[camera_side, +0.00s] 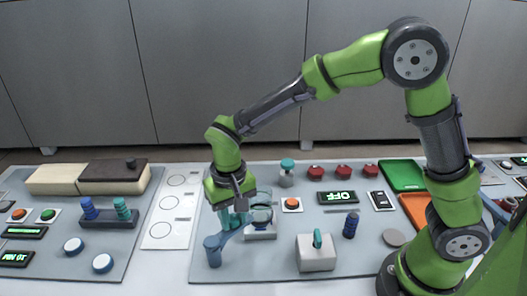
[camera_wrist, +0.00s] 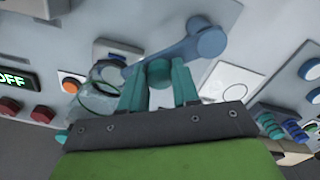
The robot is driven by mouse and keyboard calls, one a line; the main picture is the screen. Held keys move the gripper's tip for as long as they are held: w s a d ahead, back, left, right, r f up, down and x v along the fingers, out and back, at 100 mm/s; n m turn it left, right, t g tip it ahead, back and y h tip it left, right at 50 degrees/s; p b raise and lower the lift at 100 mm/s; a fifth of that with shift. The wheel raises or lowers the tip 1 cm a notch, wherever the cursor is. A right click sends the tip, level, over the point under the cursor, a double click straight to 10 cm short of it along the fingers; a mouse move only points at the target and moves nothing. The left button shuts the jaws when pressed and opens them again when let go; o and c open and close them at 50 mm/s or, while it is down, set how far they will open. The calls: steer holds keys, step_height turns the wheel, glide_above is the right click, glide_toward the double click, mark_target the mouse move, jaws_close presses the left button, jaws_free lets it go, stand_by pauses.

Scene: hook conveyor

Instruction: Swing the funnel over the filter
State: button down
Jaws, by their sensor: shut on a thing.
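A blue swing arm (camera_wrist: 185,50) pivots on a round blue post (camera_side: 213,251) at the front left of the grey panel. A clear glass funnel (camera_wrist: 98,92) is at the arm's other end; it shows only faintly in the side view. My gripper (camera_side: 237,213) points down and is shut on the teal knob (camera_wrist: 158,73) on the arm, between pivot and funnel. A white block with a blue top (camera_side: 261,231), perhaps the filter, sits close by the funnel. Whether the funnel is directly above it I cannot tell.
A white box with a teal lever (camera_side: 316,252) and a dark blue knob (camera_side: 351,224) stand to the right. An orange button (camera_side: 292,204) and red knobs (camera_side: 343,171) are behind. A white card with circles (camera_side: 172,205) lies left.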

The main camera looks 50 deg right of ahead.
mark_target(232, 217)
steer(key=shift+r, duration=0.1)
steer(key=c, duration=0.8)
jaws_free()
step_height(232, 217, up, 17)
steer(key=shift+f, duration=0.1)
steer(key=s+d+t, duration=0.2)
steer(key=s+d, duration=0.2)
steer(key=s+d+t+y, duration=0.1)
steer(key=s+d+t, duration=0.1)
steer(key=s+d, duration=0.3)
steer(key=s+d+f+t+y, duration=0.1)
steer(key=s+d+t, duration=0.2)
steer(key=s+d, duration=0.1)
steer(key=shift+s+d+m, duration=0.3)
steer(key=shift+s+d, duration=0.05)
steer(key=shift+d, duration=0.1)
